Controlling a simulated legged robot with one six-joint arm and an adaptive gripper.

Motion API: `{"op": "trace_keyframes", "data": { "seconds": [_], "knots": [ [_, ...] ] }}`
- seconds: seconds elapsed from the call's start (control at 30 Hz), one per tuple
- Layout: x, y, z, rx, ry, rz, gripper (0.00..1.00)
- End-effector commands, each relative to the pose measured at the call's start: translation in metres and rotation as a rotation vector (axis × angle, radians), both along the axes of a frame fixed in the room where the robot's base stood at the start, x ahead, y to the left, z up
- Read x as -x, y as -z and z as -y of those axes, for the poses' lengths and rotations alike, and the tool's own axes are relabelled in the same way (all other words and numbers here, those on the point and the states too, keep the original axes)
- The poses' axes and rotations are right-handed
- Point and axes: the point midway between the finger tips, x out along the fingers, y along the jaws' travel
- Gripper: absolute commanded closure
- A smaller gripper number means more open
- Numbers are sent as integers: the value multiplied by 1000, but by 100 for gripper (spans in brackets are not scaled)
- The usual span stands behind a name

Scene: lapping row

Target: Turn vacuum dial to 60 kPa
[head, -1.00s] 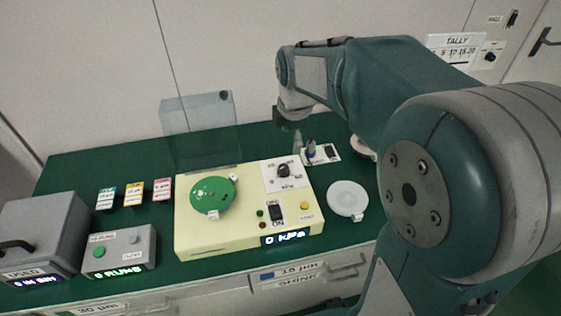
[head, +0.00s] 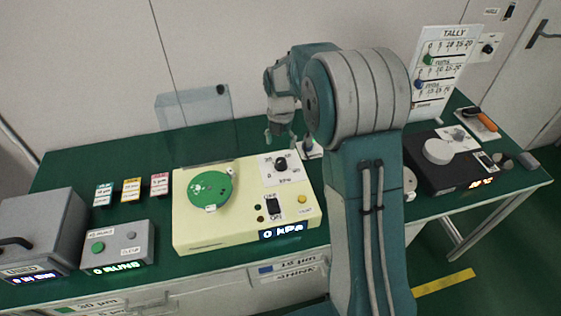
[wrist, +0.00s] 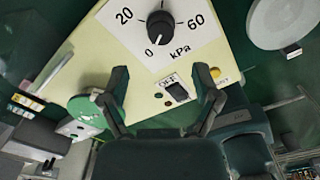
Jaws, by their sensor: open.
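The black vacuum dial (head: 281,164) stands on a white scale plate at the back right of the cream box (head: 235,232). In the wrist view the dial (wrist: 160,27) has its white mark toward 0; 20 and 60 show on the scale, and its top is cut off. The box's display (head: 282,231) reads 0 kPa. My gripper (head: 281,132) is open and empty, just behind and above the dial in the head view. In the wrist view its fingers (wrist: 162,84) are spread, apart from the dial.
A green disc (head: 210,189) sits on the cream box's left side. A rocker switch (head: 274,207) and a yellow button (head: 302,199) lie in front of the dial. A clear panel (head: 193,125) stands behind. A black unit (head: 450,165) is at right. My arm hides part of the bench.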

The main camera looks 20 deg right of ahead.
Motion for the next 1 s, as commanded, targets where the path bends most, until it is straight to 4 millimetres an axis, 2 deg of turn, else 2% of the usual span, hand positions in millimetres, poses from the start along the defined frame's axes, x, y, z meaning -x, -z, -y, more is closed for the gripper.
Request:
{"op": "trace_keyframes", "data": {
  "seconds": [0.2,0.4,0.57,0.83,0.87,0.9,0.97,1.0],
  "knots": [
    [1,43,0,0,1,-5,19],
    [1,73,0,0,2,-3,19],
    [1,84,0,0,2,-1,19],
    [1,85,0,0,2,0,19],
    [1,85,0,0,2,0,33],
    [1,85,0,0,2,0,51],
    [1,85,0,0,2,0,77],
    [1,85,0,0,2,0,95]
  ]
}}
